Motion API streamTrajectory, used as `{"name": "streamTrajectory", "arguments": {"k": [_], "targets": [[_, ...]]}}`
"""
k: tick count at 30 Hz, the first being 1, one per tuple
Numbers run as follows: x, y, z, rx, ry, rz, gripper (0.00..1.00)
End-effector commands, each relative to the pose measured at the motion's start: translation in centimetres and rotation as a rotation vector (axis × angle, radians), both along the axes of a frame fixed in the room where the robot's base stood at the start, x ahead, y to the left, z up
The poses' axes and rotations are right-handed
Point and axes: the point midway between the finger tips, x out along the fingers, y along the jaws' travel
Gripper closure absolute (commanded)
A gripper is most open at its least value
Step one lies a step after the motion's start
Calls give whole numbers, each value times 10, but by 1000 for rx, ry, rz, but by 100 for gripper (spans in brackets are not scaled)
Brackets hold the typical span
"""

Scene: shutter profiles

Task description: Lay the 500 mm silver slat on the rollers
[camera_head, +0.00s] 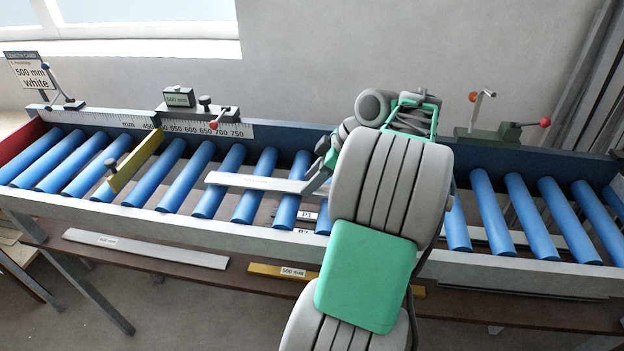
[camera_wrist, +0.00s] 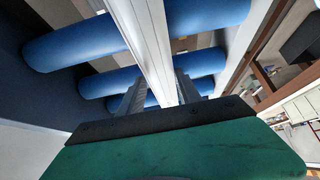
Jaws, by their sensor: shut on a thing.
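A pale silver slat (camera_head: 255,182) lies lengthwise over the blue rollers (camera_head: 236,180); its label is too small to read. My gripper (camera_head: 318,178) is shut on its right end, and my arm hides what is beyond. In the wrist view the slat (camera_wrist: 145,40) runs up between the two fingers of my gripper (camera_wrist: 160,93), above the blue rollers (camera_wrist: 205,15). I cannot tell whether it touches the rollers or hangs just above them. The slat's far end is left of the middle of the roller track, apart from the yellow stop bar (camera_head: 133,163).
A silver slat (camera_head: 145,248) and a yellow slat (camera_head: 292,271) labelled 500 mm lie on the lower shelf. A scale (camera_head: 120,121) with a stop block (camera_head: 197,112) runs along the back rail. A card (camera_head: 30,73) reads 500 mm white. A green clamp (camera_head: 490,132) stands at right.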

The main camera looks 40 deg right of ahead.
Motion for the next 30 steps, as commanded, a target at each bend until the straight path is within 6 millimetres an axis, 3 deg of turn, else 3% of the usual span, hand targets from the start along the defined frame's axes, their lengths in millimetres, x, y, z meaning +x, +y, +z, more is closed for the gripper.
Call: {"name": "streamTrajectory", "arguments": {"k": [8,9,17,25,30], "targets": [[0,0,-5,0,0,0,99],[0,0,-4,0,0,0,56],[0,0,-4,0,0,0,35],[-1,-1,-3,0,0,0,34],[-10,-9,18,0,0,-3,34]]}}
